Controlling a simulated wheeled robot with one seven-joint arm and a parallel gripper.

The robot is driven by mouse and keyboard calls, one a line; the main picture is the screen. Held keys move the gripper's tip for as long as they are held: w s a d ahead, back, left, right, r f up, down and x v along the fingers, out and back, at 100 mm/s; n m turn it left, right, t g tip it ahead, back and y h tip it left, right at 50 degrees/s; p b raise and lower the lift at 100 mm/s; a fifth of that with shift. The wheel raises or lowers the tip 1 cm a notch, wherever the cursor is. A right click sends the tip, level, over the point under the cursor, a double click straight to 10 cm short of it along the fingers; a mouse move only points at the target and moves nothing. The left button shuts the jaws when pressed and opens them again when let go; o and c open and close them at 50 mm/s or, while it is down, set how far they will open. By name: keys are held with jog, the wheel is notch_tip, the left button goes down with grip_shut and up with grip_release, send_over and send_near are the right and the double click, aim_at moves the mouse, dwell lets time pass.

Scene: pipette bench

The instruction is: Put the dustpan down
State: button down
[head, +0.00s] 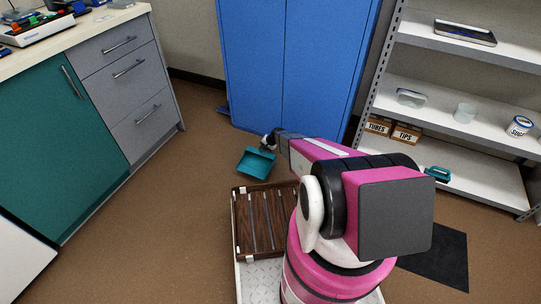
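The teal dustpan (256,163) is in the middle of the head view, with its open pan facing the camera. My gripper (268,142) is at the dustpan's upper right end, where the handle would be, and appears shut on it. The fingers are small and partly hidden, and the handle can hardly be made out. The dustpan shows against the brown floor (207,150), in front of the blue cabinet. I cannot tell its exact height above the floor.
A dark wooden slatted tray (240,225) is close below the dustpan. The blue cabinet (290,65) stands behind. A grey shelf unit (455,150) with boxes and a teal item (437,174) is at right. Grey drawers (130,85) are at left. Floor left of the dustpan is clear.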

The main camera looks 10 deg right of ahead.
jog(key=d+f, duration=0.1)
jog(key=w+d+f, duration=0.1)
jog(key=d, duration=0.1)
jog(key=d+f, duration=0.1)
jog(key=d, duration=0.1)
jog(key=shift+w+f, duration=0.15)
jog(key=shift+w, duration=0.15)
jog(key=shift+f, duration=2.1)
jog(key=c, duration=1.3)
grip_release()
jog(key=shift+o, duration=0.2)
